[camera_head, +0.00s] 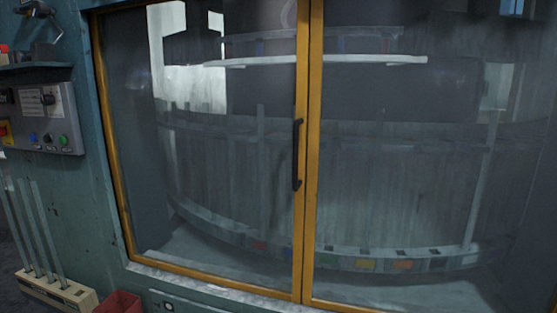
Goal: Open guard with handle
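The guard is a pair of glazed panels in yellow frames (302,230), set in a teal machine housing. The two yellow frame edges meet side by side near the middle of the view, and the guard looks shut. A black vertical bar handle (297,155) is on the left panel's right-hand frame edge. Behind the glass are a curved rack with coloured blocks and upright rods, partly veiled by reflections. My gripper is not in view.
A grey control box (48,118) with coloured buttons is mounted left of the guard, below a dark shelf (35,69). At lower left, several tubes stand in a cream rack (58,292) beside a red bin (118,303). Nothing visible stands before the handle.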

